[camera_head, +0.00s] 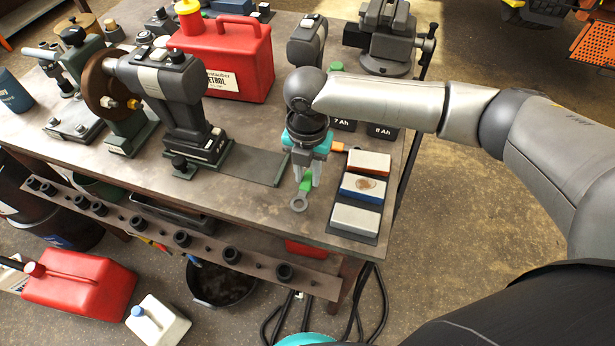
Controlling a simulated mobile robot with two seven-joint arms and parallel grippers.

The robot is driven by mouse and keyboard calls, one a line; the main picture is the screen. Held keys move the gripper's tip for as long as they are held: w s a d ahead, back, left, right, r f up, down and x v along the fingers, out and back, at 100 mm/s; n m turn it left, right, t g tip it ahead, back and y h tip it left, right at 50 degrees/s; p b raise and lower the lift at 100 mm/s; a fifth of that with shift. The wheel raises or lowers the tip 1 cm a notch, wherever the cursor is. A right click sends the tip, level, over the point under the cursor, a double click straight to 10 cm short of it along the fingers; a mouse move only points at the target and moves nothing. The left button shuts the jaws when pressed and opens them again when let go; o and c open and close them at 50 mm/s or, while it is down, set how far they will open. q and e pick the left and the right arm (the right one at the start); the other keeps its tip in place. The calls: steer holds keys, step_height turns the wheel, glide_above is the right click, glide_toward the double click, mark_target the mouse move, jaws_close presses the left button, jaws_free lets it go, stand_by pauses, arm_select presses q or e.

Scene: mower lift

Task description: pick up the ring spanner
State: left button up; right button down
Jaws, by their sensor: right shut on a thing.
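The ring spanner (299,203) has a grey ring end and a green part higher up its shank. It shows near the front of the workbench, with its ring end toward me. My right gripper (306,180), teal with pale fingers, points down from above. It is shut on the ring spanner at the green part. The fingers hide some of the shank. I cannot tell whether the spanner touches the bench top or hangs just above it.
Three sharpening blocks (359,187) lie right of the gripper. A grinder (180,95) and a red petrol can (225,55) stand to its left and behind. A vise (387,40) and dark battery packs (382,130) are at the back right. The bench's front edge (200,220) is close.

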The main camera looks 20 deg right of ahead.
mark_target(307, 180)
step_height(307, 180, up, 18)
steer(key=p, duration=0.1)
steer(key=shift+p, duration=0.35)
